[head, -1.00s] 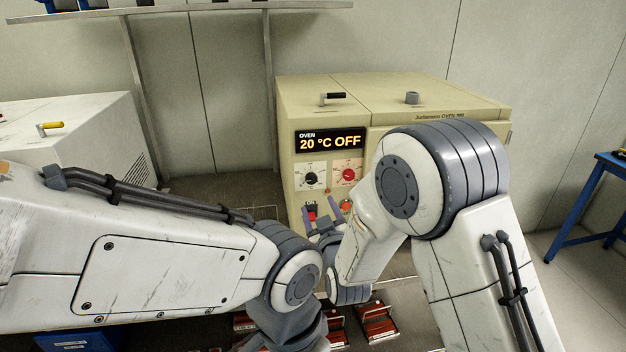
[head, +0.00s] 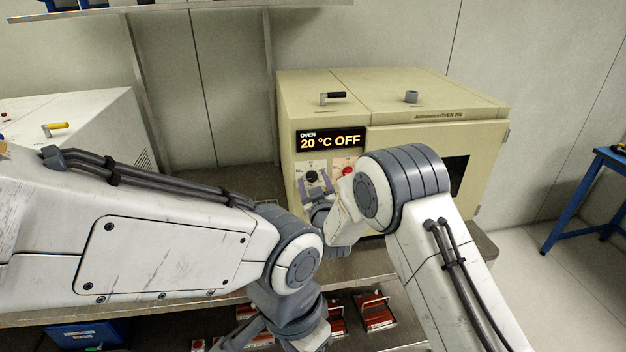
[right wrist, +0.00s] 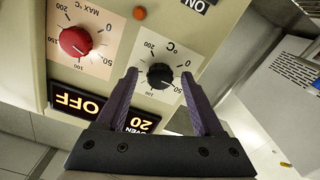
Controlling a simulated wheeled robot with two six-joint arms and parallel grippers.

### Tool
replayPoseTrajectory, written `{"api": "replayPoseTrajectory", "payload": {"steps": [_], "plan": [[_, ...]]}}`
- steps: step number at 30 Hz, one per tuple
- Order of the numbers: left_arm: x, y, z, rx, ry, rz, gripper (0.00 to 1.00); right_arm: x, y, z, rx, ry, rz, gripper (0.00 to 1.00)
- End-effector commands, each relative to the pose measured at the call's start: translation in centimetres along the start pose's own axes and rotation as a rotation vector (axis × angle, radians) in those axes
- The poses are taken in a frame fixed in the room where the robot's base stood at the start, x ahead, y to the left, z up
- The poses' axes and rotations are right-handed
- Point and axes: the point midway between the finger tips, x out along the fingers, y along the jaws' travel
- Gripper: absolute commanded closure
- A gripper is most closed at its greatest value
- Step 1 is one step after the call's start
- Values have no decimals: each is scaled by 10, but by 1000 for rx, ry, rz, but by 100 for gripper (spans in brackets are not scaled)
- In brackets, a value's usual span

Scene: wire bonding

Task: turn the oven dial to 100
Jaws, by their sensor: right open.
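The cream oven (head: 430,95) stands on the bench, and its display (head: 330,142) reads 20 °C OFF. Its black °C dial (head: 312,177) is on a white scale plate; it also shows in the right wrist view (right wrist: 160,76), upside down. The dial's exact setting is hard to read. My right gripper (right wrist: 159,75) is open and empty, its two purple fingertips on either side of the black dial in that view. I cannot tell whether they touch it. In the head view my right gripper (head: 310,188) is just below the dial, partly hidden by its arm. My left gripper is not clearly visible.
A red MAX °C dial (right wrist: 75,41) sits beside the black one. An orange lamp (right wrist: 139,13) and an ON switch (right wrist: 197,3) are near the dials. A white box (head: 75,125) stands at left. Red-brown parts (head: 374,312) lie below.

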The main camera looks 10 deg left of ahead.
Motion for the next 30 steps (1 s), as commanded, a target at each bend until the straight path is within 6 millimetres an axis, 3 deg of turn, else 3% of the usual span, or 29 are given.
{"api": "replayPoseTrajectory", "payload": {"steps": [7, 12, 13, 23, 30], "plan": [[0, 0, 0, 0, 0, 0, 50, 0, 0, 0, 0, 0, 0, 31], [0, 0, 0, 0, 0, 0, 50, 0, 0, 0, 0, 0, -1, 96], [0, 0, 0, 0, 0, 0, 50, 0, 0, 0, 0, 0, -1, 100], [9, -1, 0, 0, 0, 0, 50, 0, -1, 2, 35, 1, 0, 100], [35, -2, 2, 0, 0, 0, 50, 0, -2, 5, 168, 4, 0, 100]]}}
